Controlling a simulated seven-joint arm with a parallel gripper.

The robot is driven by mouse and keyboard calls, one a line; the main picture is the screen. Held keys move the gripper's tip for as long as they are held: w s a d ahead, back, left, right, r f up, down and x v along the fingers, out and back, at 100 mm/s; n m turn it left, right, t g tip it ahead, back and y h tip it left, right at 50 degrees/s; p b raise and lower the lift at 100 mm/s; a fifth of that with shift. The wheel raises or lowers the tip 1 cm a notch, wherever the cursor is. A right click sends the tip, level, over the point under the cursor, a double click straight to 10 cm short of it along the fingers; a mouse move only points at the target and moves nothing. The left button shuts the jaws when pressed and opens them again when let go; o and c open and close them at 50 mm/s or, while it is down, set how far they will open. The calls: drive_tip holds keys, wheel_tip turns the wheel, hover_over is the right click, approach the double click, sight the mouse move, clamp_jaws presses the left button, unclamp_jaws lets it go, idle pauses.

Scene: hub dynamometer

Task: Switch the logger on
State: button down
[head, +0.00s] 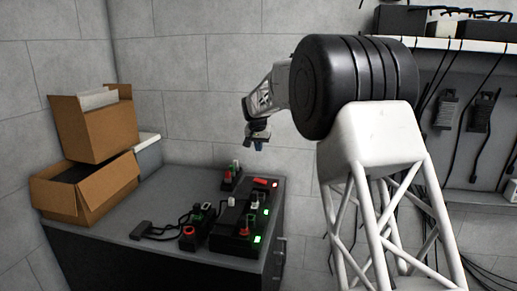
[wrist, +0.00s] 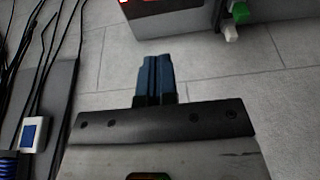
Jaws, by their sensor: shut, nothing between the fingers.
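My gripper (head: 259,147) hangs above the far part of the grey bench, apart from everything on it. In the wrist view its blue fingers (wrist: 154,72) are together with nothing between them. Several dark control boxes stand on the bench; I cannot tell which is the logger. One dark box (head: 228,243) has green lit squares on its right side. Behind it, another shows a red rocker (head: 260,182) and a red light (head: 275,185). A smaller box at the left has a red button (head: 189,229). In the wrist view, a green knob (wrist: 240,12) and a white knob (wrist: 230,33) show at the top.
Two open cardboard boxes (head: 95,130) are stacked at the bench's left. Cables and a black plug (head: 142,230) lie in front of them. Bare bench top (head: 178,182) lies between the boxes and controls. Cables and a small white-and-blue module (wrist: 31,134) show at left in the wrist view.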

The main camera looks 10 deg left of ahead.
drive_tip(key=w+d+v, duration=0.1)
drive_tip(key=d+v, duration=0.1)
drive_tip(key=v, duration=1.1)
drive_tip(key=shift+d, duration=0.2)
drive_tip(key=shift+r, duration=0.15)
drive_tip(key=s+d+r, duration=0.2)
drive_tip(key=s+d, duration=2.5)
drive_tip(key=s, duration=0.3)
drive_tip(key=s+d+f, duration=0.4)
drive_tip(key=s+f, duration=0.1)
drive_tip(key=s, duration=0.6)
drive_tip(key=s+d+f, duration=0.4)
drive_tip(key=s+f, duration=0.1)
drive_tip(key=s, duration=0.6)
drive_tip(key=s+d+f, duration=0.3)
drive_tip(key=s+f, duration=0.2)
drive_tip(key=s, duration=0.6)
drive_tip(key=shift+s+d+g, duration=0.2)
drive_tip(key=shift+d+g, duration=0.2)
